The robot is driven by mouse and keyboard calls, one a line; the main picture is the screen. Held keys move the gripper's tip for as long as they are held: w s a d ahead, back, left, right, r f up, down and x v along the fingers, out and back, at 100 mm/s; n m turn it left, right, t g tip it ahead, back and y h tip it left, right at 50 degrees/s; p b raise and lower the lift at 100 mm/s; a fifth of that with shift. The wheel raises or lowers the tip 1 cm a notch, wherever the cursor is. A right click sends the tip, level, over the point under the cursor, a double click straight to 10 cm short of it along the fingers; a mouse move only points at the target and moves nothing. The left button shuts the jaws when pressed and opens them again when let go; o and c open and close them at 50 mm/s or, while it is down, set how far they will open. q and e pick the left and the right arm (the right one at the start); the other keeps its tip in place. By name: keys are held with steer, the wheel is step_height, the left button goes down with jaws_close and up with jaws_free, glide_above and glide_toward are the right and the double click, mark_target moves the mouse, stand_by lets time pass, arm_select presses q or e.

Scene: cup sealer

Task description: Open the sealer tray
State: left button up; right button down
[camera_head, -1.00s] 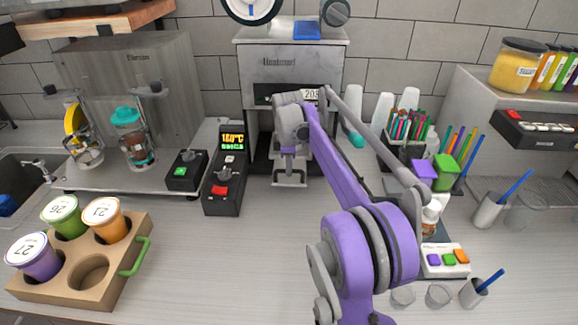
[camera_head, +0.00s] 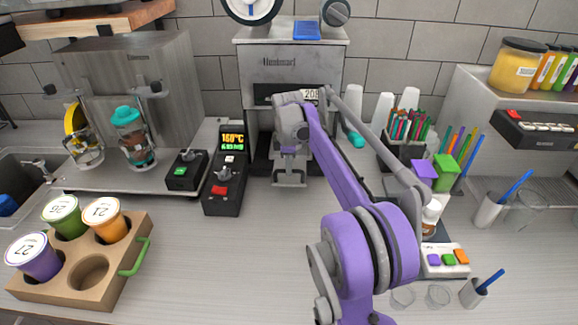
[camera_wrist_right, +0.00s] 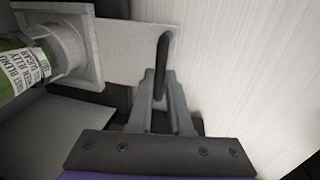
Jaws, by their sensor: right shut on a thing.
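The cup sealer (camera_head: 270,68) is a grey box machine at the back middle of the counter. In the right wrist view its pale tray plate (camera_wrist_right: 125,45) carries a square holder (camera_wrist_right: 78,50) with a green-labelled cup (camera_wrist_right: 25,68) in it. A dark bar handle (camera_wrist_right: 162,58) stands at the plate's right edge. My right gripper (camera_wrist_right: 163,78) is shut on this handle, with one finger on each side. In the head view my purple right arm reaches to the sealer's front and hides part of it and the tray. My left gripper is out of view.
A control box with a lit display (camera_head: 231,140) stands left of the sealer. A cardboard cup holder (camera_head: 105,285) with several lidded cups is at the front left. Pens, bottles and small cups crowd the right. The counter's front middle is clear.

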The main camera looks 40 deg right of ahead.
stand_by(0.4)
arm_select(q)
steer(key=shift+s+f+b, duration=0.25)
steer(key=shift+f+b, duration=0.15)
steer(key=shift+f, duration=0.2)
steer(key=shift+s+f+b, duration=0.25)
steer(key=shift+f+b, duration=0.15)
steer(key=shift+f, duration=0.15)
arm_select(e)
steer(key=s+a, duration=1)
steer(key=s, duration=0.2)
steer(key=shift+s+a, duration=0.2)
steer(key=c, duration=0.8)
jaws_free()
steer(key=shift+c, duration=0.2)
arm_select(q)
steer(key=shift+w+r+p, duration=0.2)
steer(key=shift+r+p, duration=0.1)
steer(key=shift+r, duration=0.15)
arm_select(e)
step_height(320, 180, up, 11)
steer(key=s+a, duration=0.1)
steer(key=shift+s+a+f, duration=0.15)
steer(key=shift+s+f, duration=0.05)
steer(key=shift+s, duration=0.1)
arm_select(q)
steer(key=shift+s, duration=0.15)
arm_select(e)
steer(key=shift+s+f, duration=0.1)
